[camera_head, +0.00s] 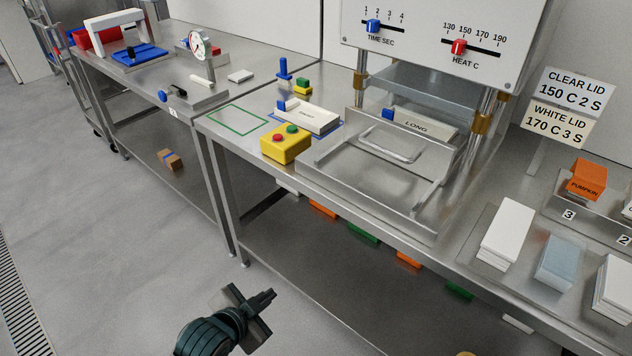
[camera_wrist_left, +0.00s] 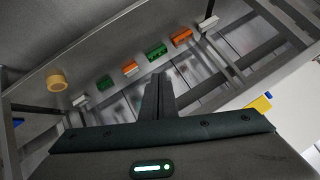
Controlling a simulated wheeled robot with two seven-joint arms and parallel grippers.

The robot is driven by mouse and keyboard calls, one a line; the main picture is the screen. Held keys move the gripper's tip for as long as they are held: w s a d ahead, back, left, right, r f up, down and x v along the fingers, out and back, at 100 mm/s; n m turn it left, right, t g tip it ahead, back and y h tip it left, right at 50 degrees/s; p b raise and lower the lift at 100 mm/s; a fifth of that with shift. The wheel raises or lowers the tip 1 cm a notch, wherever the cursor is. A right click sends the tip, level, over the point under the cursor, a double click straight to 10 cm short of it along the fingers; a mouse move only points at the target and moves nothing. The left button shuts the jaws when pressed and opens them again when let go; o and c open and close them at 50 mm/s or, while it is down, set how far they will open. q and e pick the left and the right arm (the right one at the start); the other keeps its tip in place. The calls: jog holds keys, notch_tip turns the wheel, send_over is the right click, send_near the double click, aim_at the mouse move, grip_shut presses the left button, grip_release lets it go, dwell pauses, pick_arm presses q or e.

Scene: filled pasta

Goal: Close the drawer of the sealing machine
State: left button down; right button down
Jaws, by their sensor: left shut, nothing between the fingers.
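The sealing machine's front panel (camera_head: 440,40) carries a time slider and a heat slider. Its drawer (camera_head: 375,185) is a metal tray pulled out towards the front of the table, with a grey handle (camera_head: 392,145) in it. The plate (camera_head: 420,90) of the machine hangs above and behind the drawer. My left gripper (camera_head: 268,303) is low in front of the table, well below and left of the drawer, apart from everything. It is shut and empty; its fingers also show in the left wrist view (camera_wrist_left: 158,95). My right gripper is not in view.
A yellow button box (camera_head: 286,144) stands left of the drawer, near a labelled block (camera_head: 308,117). Lid stacks (camera_head: 507,230) and an orange pumpkin box (camera_head: 586,180) are at the right. The table's front edge lies between my left gripper and the drawer. The floor (camera_head: 110,230) is clear.

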pick_arm(q)
jog(key=s+a+f+n+g+y, duration=0.1)
jog(key=s+a+f+n+g, duration=0.25)
jog(key=s+f, duration=0.4)
jog(key=s+a+f+n+g+y, duration=0.25)
jog(key=s+f+n, duration=0.2)
jog(key=s, duration=0.65)
notch_tip(320, 180, down, 29)
jog(key=s+d+t+h, duration=0.2)
jog(key=shift+d+t, duration=0.3)
jog(key=shift+d, duration=0.1)
jog(key=shift+r, duration=0.15)
